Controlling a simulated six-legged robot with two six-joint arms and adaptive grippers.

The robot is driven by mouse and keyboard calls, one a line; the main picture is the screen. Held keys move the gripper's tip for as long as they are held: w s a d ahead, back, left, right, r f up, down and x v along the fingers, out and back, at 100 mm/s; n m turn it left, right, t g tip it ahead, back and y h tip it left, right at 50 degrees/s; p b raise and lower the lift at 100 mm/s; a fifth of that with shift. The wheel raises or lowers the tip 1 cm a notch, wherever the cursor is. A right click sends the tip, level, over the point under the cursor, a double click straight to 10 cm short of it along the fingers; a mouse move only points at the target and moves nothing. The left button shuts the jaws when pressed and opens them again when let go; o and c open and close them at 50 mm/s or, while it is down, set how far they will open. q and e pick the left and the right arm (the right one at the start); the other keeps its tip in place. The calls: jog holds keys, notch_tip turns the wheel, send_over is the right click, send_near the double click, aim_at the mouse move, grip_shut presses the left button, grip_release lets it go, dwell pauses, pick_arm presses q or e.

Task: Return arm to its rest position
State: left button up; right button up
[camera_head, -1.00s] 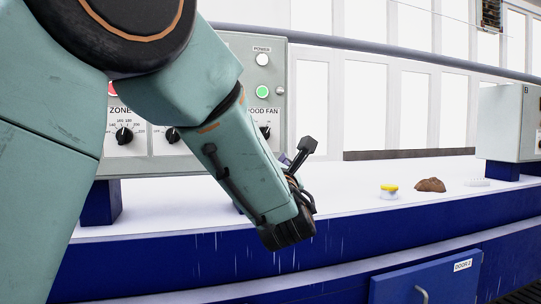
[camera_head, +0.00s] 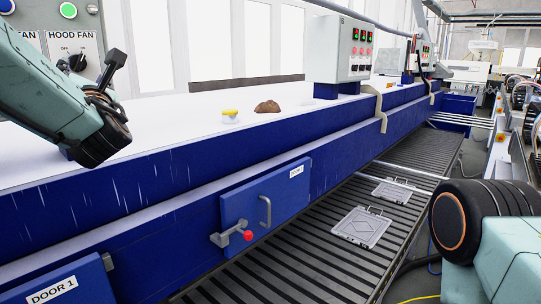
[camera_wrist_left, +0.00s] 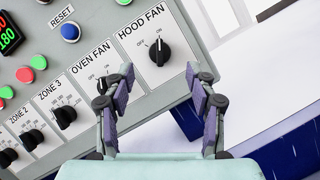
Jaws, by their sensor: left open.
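My left arm, pale green with black joints, comes in at the left edge of the head view. Its gripper (camera_head: 108,75) is above the white top of the blue machine, in front of the grey control panel (camera_head: 92,42). In the left wrist view the gripper (camera_wrist_left: 161,76) has its two purple-padded fingers apart with nothing between them. The hood fan knob (camera_wrist_left: 159,53) shows beyond the gap, and the left finger partly covers the oven fan knob (camera_wrist_left: 110,81). A part of my right arm (camera_head: 485,230) shows at the lower right; its gripper is out of frame.
A yellow-topped button (camera_head: 230,115) and a brown lump (camera_head: 267,106) sit on the white top. A second control box (camera_head: 345,50) stands farther along. Door 2 (camera_head: 265,200) has a handle and red-knobbed latch. Flat metal trays (camera_head: 360,227) lie on the slatted conveyor (camera_head: 300,240).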

aim_at(81, 62)
pick_arm(q)
jog(key=x, duration=0.7)
jog(key=shift+w+a, duration=0.25)
jog(key=shift+w, duration=0.05)
jog(key=shift+r, duration=0.1)
jog(key=shift+s, duration=0.1)
